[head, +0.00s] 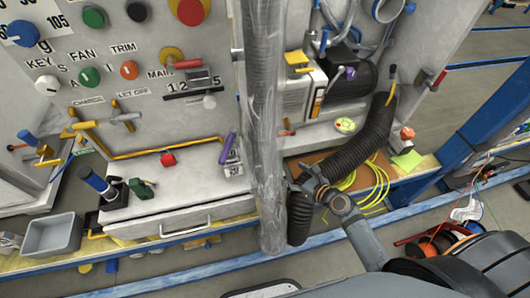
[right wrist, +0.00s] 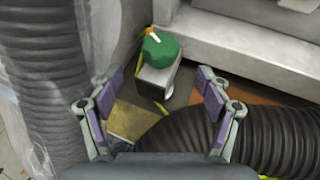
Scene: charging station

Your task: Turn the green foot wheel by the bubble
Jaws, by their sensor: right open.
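The green wheel (right wrist: 160,48), with a small white and orange handle on top, sits on a grey block (right wrist: 157,80) in the right wrist view. I cannot make it out in the head view. My right gripper (right wrist: 157,88) is open and empty, with its fingers spread on either side of the block's lower part in the picture; the wheel lies beyond the fingertips. In the head view my right gripper (head: 306,180) is beside the grey column. A round yellow-green disc (head: 345,125), perhaps the bubble, lies on the ledge. My left gripper is not in view.
A ribbed black hose (head: 352,148) passes close to my right gripper and also shows in the right wrist view (right wrist: 270,140). A wrapped grey column (head: 264,120) stands on the left. Yellow cable (head: 375,185) lies behind the gripper, near a blue post (head: 470,130).

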